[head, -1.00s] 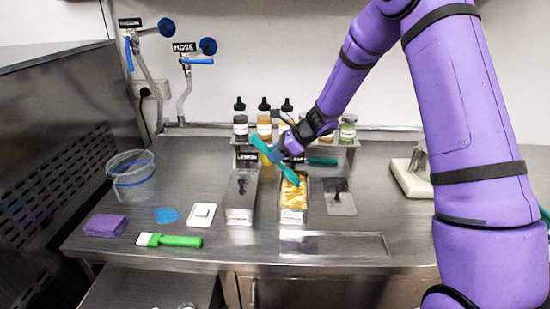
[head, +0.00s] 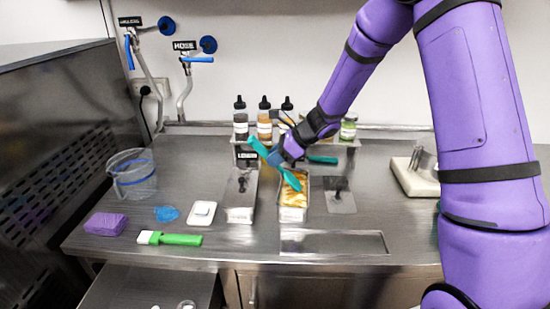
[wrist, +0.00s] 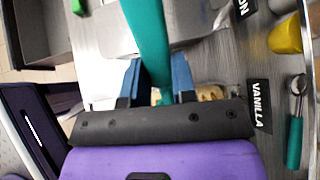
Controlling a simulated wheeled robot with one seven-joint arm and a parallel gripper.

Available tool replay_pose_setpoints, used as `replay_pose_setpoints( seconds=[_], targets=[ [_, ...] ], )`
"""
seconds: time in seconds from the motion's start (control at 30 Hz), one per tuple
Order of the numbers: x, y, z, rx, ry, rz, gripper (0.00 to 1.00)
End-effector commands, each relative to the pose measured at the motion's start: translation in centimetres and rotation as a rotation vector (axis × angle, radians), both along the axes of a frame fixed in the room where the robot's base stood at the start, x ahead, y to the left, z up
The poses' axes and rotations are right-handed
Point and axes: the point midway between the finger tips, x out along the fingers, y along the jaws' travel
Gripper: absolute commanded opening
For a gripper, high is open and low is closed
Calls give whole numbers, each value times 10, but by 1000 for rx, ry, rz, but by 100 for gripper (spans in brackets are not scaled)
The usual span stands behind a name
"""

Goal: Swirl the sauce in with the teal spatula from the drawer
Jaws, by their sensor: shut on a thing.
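My gripper (head: 274,157) is shut on the teal spatula (head: 262,150), which is held tilted over the metal pan of yellow, brown-streaked ice cream (head: 293,186). The spatula's lower end is at the ice cream; I cannot tell how deep it goes. In the wrist view the teal spatula (wrist: 148,40) runs up between my two blue fingers (wrist: 157,85). Part of the pan is hidden behind my gripper there.
A lidded metal pan (head: 241,200) stands left of the ice cream, and a loose lid (head: 340,196) lies right. Sauce bottles (head: 264,122) stand behind. A green-handled brush (head: 170,239), white scale (head: 202,212), purple sponge (head: 106,224) and clear jug (head: 132,178) are at left.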

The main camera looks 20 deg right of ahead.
Motion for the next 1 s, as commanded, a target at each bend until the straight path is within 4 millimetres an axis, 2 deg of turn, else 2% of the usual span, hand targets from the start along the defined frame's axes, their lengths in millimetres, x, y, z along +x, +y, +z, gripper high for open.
replay_pose_setpoints(
  seconds=[1.0],
  targets=[
    [0,0,69,1,0,0,1]
  ],
)
